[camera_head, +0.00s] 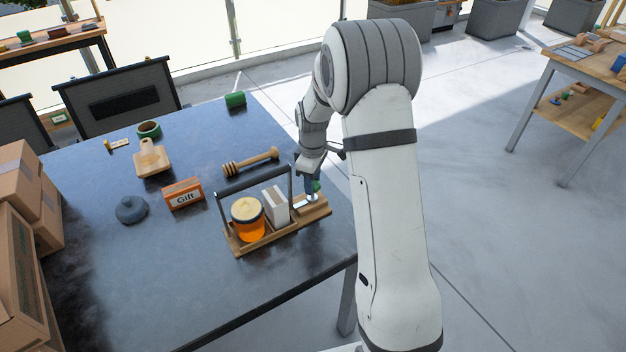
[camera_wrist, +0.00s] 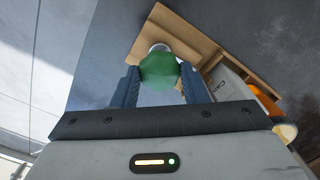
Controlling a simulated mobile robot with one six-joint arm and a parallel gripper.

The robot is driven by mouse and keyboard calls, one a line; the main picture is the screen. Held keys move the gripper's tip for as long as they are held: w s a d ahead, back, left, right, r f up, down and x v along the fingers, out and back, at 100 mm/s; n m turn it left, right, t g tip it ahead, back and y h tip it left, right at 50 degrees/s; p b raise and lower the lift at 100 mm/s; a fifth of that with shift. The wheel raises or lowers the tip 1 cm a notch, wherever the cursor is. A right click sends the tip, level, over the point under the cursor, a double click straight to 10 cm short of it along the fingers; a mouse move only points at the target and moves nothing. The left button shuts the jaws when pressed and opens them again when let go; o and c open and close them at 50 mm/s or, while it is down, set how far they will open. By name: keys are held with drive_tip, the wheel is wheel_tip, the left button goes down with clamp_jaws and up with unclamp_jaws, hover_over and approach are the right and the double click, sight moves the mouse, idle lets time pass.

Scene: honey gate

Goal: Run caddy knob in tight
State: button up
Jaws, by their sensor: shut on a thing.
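The wooden caddy (camera_head: 318,212) stands on the dark table near its right edge, with a dark arched handle (camera_head: 252,172). An orange honey jar (camera_head: 248,222) and a white box (camera_head: 275,205) stand in it. At its right end is the green caddy knob (camera_head: 317,186), mostly hidden by my gripper in the head view. In the wrist view my gripper (camera_wrist: 162,80) is shut on the green knob (camera_wrist: 160,70), one blue finger on each side. A pale round part shows just beyond the knob, over the wooden caddy base (camera_wrist: 168,22). Whether the knob is seated cannot be told.
On the table lie a honey dipper (camera_head: 250,162), an orange Gift box (camera_head: 183,193), a dark grey lid-like piece (camera_head: 131,210), a wooden board (camera_head: 151,158) and green items (camera_head: 235,100). Cardboard boxes (camera_head: 18,190) stand at the left. The front of the table is clear.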

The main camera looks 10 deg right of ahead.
drive_tip(key=o, duration=1)
drive_tip(key=shift+r, duration=0.1)
wheel_tip(320, 180, up, 8)
drive_tip(key=shift+f, duration=0.15)
